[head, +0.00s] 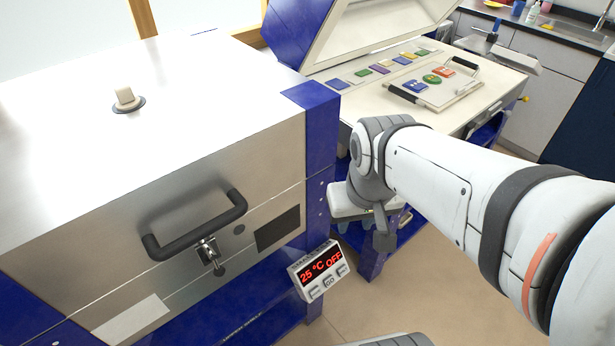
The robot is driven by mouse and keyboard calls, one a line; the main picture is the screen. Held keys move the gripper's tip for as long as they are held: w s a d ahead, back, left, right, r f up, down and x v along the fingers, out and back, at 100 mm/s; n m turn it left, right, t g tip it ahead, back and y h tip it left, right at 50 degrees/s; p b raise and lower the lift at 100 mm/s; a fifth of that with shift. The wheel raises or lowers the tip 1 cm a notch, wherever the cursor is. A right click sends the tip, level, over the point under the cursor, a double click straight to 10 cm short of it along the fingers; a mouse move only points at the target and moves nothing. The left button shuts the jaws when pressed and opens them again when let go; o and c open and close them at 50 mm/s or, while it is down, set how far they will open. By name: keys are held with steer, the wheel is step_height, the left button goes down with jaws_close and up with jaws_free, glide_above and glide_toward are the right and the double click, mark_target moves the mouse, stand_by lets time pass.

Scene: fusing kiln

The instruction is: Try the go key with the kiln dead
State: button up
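The kiln (150,165) is a steel box with a blue frame at the left. Its lid is down and a dark handle (196,226) and a latch (209,252) are on its front. A small white controller (318,270) sits low at the kiln's front right corner. Its red display (320,267) reads 25 °C OFF. The GO key (329,282) is the middle one of a row of small keys below the display. My gripper (384,240) points down to the right of the controller, apart from it. Its fingers are mostly hidden and their opening does not show.
A second blue-framed kiln (320,25) stands behind with its lid raised. Several coloured glass pieces and a handled board (435,92) lie on its pale bed. A counter with a sink (575,28) is at the back right. The floor (450,295) in front is open.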

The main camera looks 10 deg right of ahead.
steer(key=shift+s+r, duration=0.1)
steer(key=shift+s, duration=0.1)
steer(key=shift+w, duration=0.2)
steer(key=shift+c, duration=1.4)
jaws_close()
steer(key=shift+s, duration=0.1)
